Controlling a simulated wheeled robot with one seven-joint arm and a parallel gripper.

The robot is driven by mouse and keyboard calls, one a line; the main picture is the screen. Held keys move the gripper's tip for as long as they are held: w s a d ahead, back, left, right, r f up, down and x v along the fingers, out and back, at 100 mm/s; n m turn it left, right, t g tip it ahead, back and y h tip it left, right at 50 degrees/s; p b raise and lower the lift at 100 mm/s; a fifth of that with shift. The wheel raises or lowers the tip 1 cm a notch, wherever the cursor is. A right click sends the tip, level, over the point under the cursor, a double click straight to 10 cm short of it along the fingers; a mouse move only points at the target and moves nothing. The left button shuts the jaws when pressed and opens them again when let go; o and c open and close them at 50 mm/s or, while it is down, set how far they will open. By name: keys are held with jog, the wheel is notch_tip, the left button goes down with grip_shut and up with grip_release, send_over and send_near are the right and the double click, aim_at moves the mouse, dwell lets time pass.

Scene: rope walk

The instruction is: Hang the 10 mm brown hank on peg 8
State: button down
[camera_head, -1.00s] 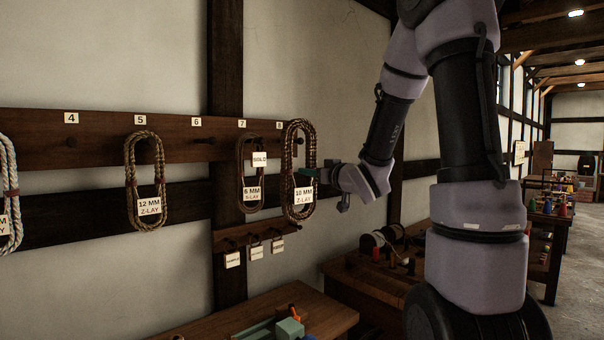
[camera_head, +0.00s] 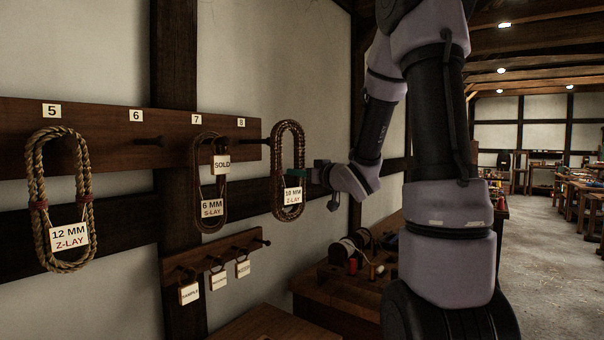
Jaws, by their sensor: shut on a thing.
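The brown hank (camera_head: 275,180), a long upright loop with a white 10 MM Z-LAY tag (camera_head: 292,196), hangs from my gripper (camera_head: 297,173). Peg 8 (camera_head: 254,141) sticks out of the wooden board below the number 8 label (camera_head: 241,122). No hank hangs on it. The held hank is just right of this peg in the picture, its top above peg height. I cannot tell the depth gap between them.
A 12 mm hank (camera_head: 36,190) hangs under label 5, and a 6 mm hank (camera_head: 197,190) with a SOLD tag under label 7. Peg 6 (camera_head: 150,141) is bare. A small tag rack (camera_head: 215,262) is below. A bench with spools (camera_head: 340,290) stands lower right.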

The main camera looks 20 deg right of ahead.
jog(key=w+a+f, duration=0.2)
jog(key=w+a, duration=0.7)
jog(key=w, duration=0.3)
jog(key=shift+w+a, duration=0.15)
jog(key=shift+w, duration=0.15)
dwell(1.4)
dwell(0.6)
jog(key=shift+c, duration=2.4)
grip_release()
jog(key=shift+f, duration=0.1)
